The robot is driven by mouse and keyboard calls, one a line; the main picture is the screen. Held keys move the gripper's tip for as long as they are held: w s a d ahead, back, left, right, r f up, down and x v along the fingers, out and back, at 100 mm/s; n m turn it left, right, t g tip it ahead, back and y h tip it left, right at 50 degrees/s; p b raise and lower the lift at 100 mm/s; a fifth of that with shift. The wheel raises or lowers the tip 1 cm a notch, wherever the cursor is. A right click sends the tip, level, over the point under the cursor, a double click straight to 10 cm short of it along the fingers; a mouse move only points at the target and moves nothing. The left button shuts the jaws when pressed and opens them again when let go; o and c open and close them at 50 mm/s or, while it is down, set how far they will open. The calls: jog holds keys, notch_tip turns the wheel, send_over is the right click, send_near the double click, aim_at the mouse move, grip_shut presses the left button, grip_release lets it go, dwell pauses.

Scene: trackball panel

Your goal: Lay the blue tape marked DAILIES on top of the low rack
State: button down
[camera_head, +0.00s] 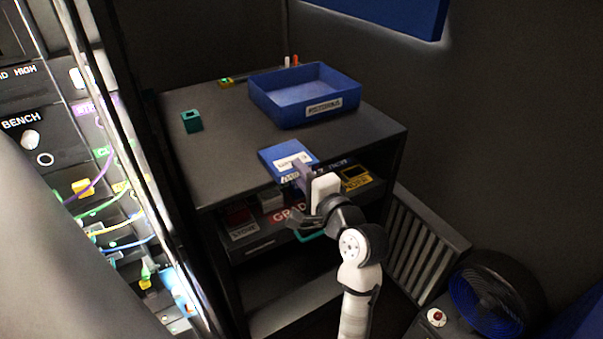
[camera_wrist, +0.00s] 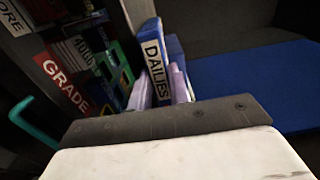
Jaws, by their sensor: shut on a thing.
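The blue tape (camera_head: 280,155) with a white label is at the front edge of the low rack's dark top (camera_head: 235,135) in the head view. In the wrist view the tape (camera_wrist: 153,45) shows its spine, marked DAILIES. My gripper (camera_head: 303,176) is shut on the tape's near edge; its pale purple fingers (camera_wrist: 160,88) are on both sides of it in the wrist view. The tape looks roughly flat in the head view. I cannot tell whether it touches the top or hangs just above it.
A blue tray (camera_head: 305,95) stands at the back right of the top, with a teal block (camera_head: 191,121) at the left. Labelled tapes, including a red GRADE label (camera_wrist: 62,82), fill the shelf below. A fan (camera_head: 490,300) stands at the lower right. The top's middle is clear.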

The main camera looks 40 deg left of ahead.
jog(key=shift+f, duration=0.4)
jog(key=c, duration=1.2)
grip_release()
jog(key=p+v, duration=0.3)
jog(key=v, duration=1)
jog(key=shift+d+p, duration=0.35)
jog(key=shift+s, duration=0.1)
